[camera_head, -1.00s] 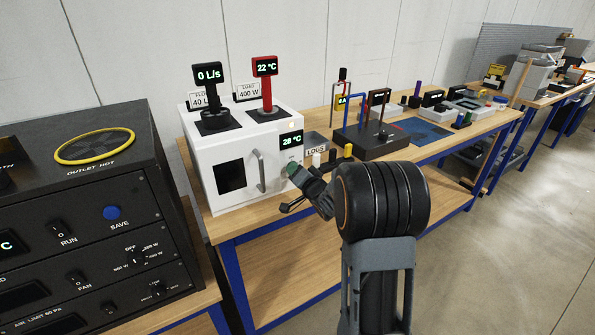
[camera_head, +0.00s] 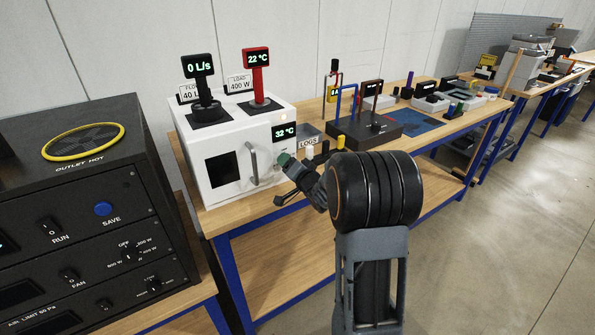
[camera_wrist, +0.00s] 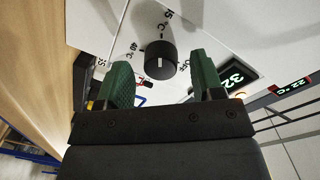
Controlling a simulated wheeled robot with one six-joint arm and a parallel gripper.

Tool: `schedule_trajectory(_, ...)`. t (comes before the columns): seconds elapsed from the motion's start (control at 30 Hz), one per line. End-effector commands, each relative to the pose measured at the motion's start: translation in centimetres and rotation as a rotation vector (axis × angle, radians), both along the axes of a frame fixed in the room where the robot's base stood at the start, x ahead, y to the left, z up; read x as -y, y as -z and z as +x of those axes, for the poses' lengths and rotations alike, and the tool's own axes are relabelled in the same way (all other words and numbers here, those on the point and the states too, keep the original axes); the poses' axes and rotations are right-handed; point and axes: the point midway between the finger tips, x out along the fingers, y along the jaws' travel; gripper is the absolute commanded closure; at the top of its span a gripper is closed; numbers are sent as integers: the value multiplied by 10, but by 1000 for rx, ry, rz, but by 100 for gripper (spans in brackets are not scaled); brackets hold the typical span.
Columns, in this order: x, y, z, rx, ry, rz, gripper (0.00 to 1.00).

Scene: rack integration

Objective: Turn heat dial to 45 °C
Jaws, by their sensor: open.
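The heat dial (camera_wrist: 160,66) is a round black knob with a short white mark, on the white oven's front panel. Printed labels around it include OFF and 40 °C; another temperature label at the top is hard to read. My gripper (camera_wrist: 160,60) is open, its two green fingers either side of the dial with visible gaps. In the head view my gripper (camera_head: 283,160) is at the right of the white oven's (camera_head: 225,125) front and hides the dial.
The oven's door handle (camera_head: 252,163) stands out just left of my gripper. A red stand (camera_head: 257,75) reading 22 °C and a black stand (camera_head: 203,90) reading 0 L/s are on top.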

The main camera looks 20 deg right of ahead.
Motion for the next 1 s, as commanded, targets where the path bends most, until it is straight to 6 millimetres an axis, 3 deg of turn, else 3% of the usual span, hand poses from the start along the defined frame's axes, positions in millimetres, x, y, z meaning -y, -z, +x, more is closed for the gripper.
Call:
schedule_trajectory(0.6, 10, -6, -109, 0, 4, 0, 39)
schedule_trajectory(0.8, 11, -7, -128, 1, 2, 0, 39)
schedule_trajectory(1.0, 12, -7, -134, 1, 1, 1, 39)
